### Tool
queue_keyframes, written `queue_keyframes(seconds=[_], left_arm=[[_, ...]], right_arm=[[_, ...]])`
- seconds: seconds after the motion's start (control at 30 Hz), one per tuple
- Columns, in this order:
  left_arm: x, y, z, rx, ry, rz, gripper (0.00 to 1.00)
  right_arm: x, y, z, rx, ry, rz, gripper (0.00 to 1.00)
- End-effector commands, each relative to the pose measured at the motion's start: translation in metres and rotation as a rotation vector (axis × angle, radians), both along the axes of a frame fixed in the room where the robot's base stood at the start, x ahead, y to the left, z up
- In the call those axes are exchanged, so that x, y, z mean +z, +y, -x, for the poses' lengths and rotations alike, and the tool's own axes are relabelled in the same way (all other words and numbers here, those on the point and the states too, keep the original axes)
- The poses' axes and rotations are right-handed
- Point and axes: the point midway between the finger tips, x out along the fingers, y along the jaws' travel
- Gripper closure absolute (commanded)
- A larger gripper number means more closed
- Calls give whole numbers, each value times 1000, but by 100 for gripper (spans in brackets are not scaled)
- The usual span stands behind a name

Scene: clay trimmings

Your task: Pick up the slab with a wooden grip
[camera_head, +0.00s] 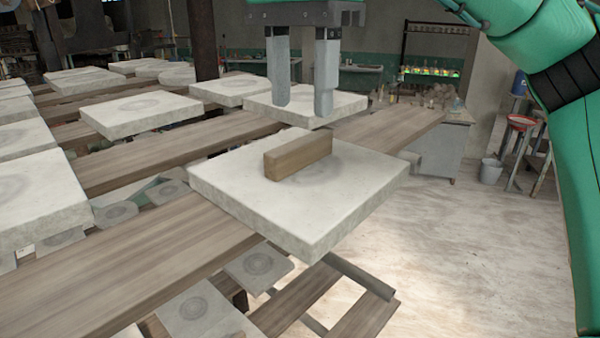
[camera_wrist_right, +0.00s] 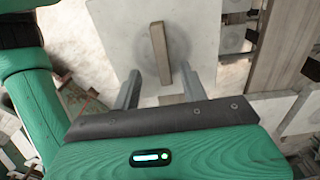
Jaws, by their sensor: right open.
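A pale square slab (camera_head: 345,215) lies on wooden planks in the middle of the head view, its front corner overhanging. A wooden grip (camera_head: 298,156), a plain rectangular bar, sits on its top face. In the right wrist view the slab (camera_wrist_right: 110,30) and the grip (camera_wrist_right: 158,52) lie beyond the fingers. My right gripper (camera_head: 302,108) is open and empty, its two grey fingers pointing down, above and apart from the grip. It also shows in the right wrist view (camera_wrist_right: 162,80). My left gripper is in neither view.
Other pale slabs (camera_head: 140,113) lie on the planks (camera_head: 150,157) to the left and behind. One slab (camera_head: 345,103) lies just behind the right fingers. A lower rack (camera_head: 355,290) is below. Open floor (camera_head: 470,260) is at the right, with a bucket (camera_head: 490,172).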

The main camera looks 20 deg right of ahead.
Motion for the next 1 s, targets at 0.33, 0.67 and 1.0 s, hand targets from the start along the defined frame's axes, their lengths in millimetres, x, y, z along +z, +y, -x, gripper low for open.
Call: queue_keyframes(seconds=[0.33, 0.67, 1.0], left_arm=[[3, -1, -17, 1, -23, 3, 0], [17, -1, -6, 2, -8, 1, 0], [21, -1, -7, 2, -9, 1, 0]], right_arm=[[-16, 0, -1, 0, 0, -1, 56], [-43, -2, -8, 2, 2, -2, 56], [-65, -2, -8, -1, -1, -2, 56]])
